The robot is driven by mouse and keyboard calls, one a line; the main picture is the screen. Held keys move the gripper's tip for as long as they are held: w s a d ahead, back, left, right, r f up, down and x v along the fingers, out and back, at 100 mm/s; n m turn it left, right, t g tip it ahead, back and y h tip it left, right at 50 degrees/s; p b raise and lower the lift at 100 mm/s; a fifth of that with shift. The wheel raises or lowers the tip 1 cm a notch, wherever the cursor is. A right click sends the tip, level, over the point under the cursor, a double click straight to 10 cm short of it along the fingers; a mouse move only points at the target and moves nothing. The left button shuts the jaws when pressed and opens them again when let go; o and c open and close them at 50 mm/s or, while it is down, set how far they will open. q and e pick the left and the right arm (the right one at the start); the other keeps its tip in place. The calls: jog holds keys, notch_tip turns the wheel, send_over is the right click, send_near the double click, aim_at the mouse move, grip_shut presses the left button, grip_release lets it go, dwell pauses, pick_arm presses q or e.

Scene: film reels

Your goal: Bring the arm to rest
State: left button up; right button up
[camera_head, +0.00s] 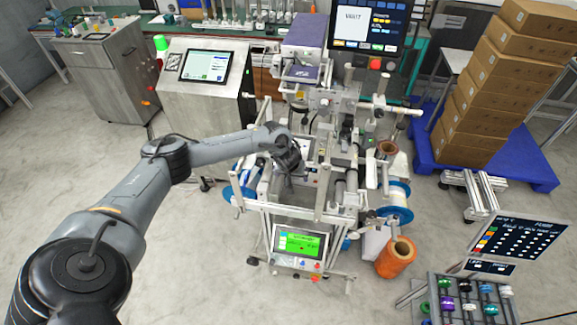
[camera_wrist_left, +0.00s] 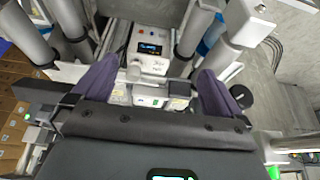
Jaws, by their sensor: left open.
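My left arm reaches in from the lower left of the head view. Its gripper (camera_head: 290,163) is over the left part of the film reel machine (camera_head: 325,150), and the machine's frame partly hides the fingers. In the left wrist view my left gripper (camera_wrist_left: 158,80) shows two purple-grey fingers spread wide with nothing held between them. Beyond the fingers are the machine's rollers and a small panel with a lit display (camera_wrist_left: 150,48). I cannot tell whether the fingers touch the frame. My right gripper is in neither view.
A blue reel (camera_head: 240,185) is beside the gripper on the machine's left, and another reel (camera_head: 395,205) is on its right. An orange roll (camera_head: 396,257) stands on the floor. Cardboard boxes (camera_head: 510,80) stand on a blue pallet (camera_head: 540,175). Floor at left (camera_head: 60,150) is clear.

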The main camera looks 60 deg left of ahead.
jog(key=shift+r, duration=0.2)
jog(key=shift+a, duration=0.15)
